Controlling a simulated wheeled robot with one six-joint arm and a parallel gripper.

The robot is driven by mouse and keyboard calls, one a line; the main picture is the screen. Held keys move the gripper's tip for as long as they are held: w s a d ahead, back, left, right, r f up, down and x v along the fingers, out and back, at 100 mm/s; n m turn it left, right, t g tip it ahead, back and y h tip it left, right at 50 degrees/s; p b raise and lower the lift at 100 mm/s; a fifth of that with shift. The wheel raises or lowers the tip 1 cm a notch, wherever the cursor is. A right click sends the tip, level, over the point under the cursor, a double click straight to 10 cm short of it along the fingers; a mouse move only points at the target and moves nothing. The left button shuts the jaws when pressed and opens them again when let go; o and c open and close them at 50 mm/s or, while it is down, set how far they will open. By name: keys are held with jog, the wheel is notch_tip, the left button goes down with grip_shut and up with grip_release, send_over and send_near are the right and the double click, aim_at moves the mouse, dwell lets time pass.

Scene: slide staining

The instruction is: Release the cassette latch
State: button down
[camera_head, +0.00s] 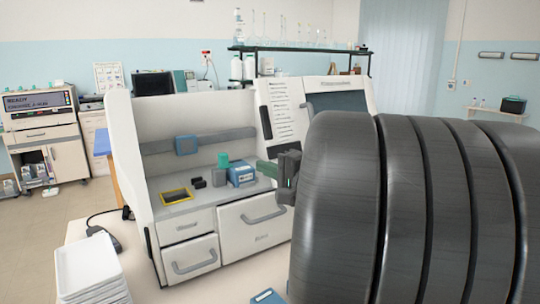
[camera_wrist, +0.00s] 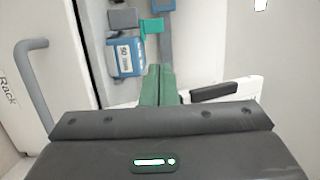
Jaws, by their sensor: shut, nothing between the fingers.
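A blue box with a white label (camera_head: 241,175), probably the cassette, stands on the deck of the white staining machine (camera_head: 128,150). It also shows in the wrist view (camera_wrist: 125,58). A teal piece (camera_head: 223,160) stands beside it at its back left; in the wrist view a teal part (camera_wrist: 152,26) lies just above the box. I cannot tell which part is the latch. My gripper (camera_head: 264,169) has green fingers, closed together and empty, just right of the box. In the wrist view the fingertips (camera_wrist: 160,68) are right of the box, apparently apart from it.
Small black blocks (camera_head: 210,181) and a yellow-framed slot (camera_head: 175,196) lie left of the box. A blue block (camera_head: 186,145) sits on the back rail. Drawers with protruding handles (camera_head: 265,212) are below. White trays (camera_head: 90,268) are stacked front left. My arm hides the right side.

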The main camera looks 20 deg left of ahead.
aim_at(237, 169)
jog(key=p+x, duration=0.2)
jog(key=x, duration=0.8)
jog(key=shift+w, duration=0.1)
dwell(0.3)
jog(key=shift+s+a+f+b, duration=0.15)
jog(key=shift+s+a+b, duration=0.1)
jog(key=shift+b, duration=0.1)
jog(key=shift+s+a+b, duration=0.4)
jog(key=shift+s+b, duration=0.1)
jog(key=shift+b, duration=0.1)
